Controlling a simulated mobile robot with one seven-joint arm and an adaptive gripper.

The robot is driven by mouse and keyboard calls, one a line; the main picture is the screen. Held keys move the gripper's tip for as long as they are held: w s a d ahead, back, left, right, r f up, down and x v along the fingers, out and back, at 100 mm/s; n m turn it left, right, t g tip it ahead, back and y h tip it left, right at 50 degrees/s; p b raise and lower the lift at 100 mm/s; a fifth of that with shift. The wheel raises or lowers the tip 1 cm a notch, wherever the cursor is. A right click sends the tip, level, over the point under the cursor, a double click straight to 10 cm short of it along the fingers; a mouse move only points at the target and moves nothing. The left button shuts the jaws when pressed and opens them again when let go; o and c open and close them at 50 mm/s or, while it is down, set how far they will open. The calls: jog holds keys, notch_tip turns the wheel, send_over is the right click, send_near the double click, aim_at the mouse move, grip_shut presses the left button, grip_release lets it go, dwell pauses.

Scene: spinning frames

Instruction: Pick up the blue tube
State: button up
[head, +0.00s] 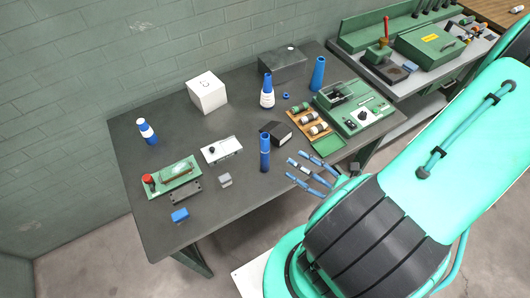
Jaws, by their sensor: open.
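A slim dark-blue tube (265,153) stands upright near the middle front of the black table, with a darker band near its top. A wider, plain blue tapered tube (318,74) stands upright at the back right. The picture alone does not settle which of them is the named blue tube. My gripper (294,164), with blue fingers, is open and empty over the front table edge. It lies just right of the slim tube, apart from it in the picture, its fingers pointing left. Its height above the table is hard to tell.
Blue-and-white bobbins (267,92) (147,131) and a white box (207,92) stand farther back. A black box (276,132) sits close behind the slim tube.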

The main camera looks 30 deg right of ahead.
aim_at(267, 146)
jog(key=shift+w+a, duration=0.1)
jog(key=shift+w, duration=0.05)
jog(key=shift+b+x, duration=0.35)
jog(key=shift+x, duration=3.75)
jog(key=shift+w, duration=0.1)
jog(key=shift+b+x, duration=0.4)
jog(key=shift+x, duration=2.1)
jog(key=shift+r, duration=0.1)
jog(key=c, duration=1.2)
jog(key=shift+r, duration=0.1)
